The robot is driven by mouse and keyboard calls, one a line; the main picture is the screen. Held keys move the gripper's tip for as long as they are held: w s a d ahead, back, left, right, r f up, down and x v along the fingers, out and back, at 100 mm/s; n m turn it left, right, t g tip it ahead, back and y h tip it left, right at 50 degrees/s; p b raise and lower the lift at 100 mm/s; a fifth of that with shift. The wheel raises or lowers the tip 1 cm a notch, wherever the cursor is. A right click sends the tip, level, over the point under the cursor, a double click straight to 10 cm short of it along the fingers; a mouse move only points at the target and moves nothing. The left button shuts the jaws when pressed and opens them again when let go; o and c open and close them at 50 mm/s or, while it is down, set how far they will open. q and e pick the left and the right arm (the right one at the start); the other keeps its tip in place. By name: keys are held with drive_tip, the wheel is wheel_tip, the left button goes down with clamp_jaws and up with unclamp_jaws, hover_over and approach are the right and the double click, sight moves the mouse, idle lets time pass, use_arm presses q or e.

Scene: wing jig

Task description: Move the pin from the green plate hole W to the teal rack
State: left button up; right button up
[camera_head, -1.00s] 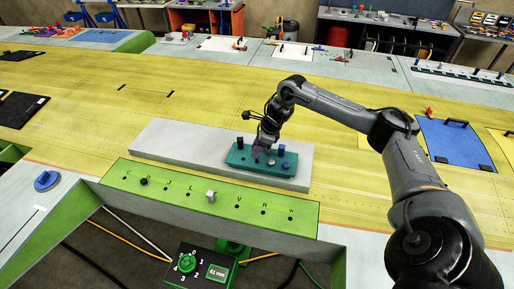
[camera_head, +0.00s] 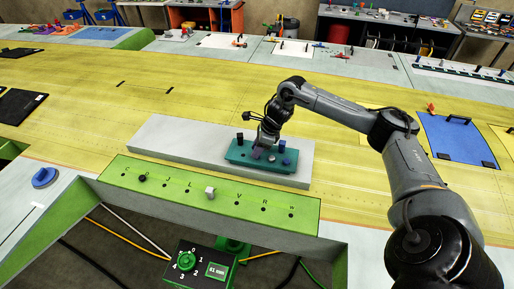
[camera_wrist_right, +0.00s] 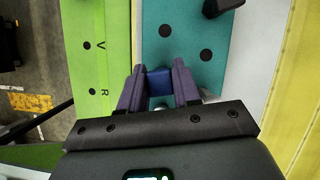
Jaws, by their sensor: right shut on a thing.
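The teal rack (camera_head: 240,161) lies on a pale grey block in the middle of the head view. My right gripper (camera_head: 258,150) points down over the rack. In the right wrist view, its purple fingers (camera_wrist_right: 158,88) are shut on a blue pin (camera_wrist_right: 159,78) above the teal rack (camera_wrist_right: 190,25). The pin's lower end is hidden, so I cannot tell how far it sits in a hole. The green plate (camera_head: 180,196) lies in front, with hole W (camera_head: 291,215) at its right end looking like a bare dark hole. My left gripper is out of view.
Other pins stand on the rack, including a dark blue one (camera_head: 282,146) close to the gripper. On the green plate are a black knob (camera_head: 142,178) and a pale square-topped pin (camera_head: 210,192). The yellow wing surface (camera_head: 90,110) behind is mostly clear.

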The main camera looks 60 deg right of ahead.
drive_tip(key=shift+f, duration=0.2)
drive_tip(key=o, duration=1.1)
drive_tip(key=shift+s+d+r, duration=0.15)
drive_tip(key=shift+r, duration=0.45)
drive_tip(key=p+v, duration=0.2)
drive_tip(key=v, duration=0.3)
drive_tip(key=w+p+v, duration=0.1)
drive_tip(key=p+v, duration=0.1)
drive_tip(key=v, duration=0.3)
drive_tip(key=w+a+r+p+v, duration=0.1)
drive_tip(key=p+v, duration=0.1)
drive_tip(key=v, duration=0.4)
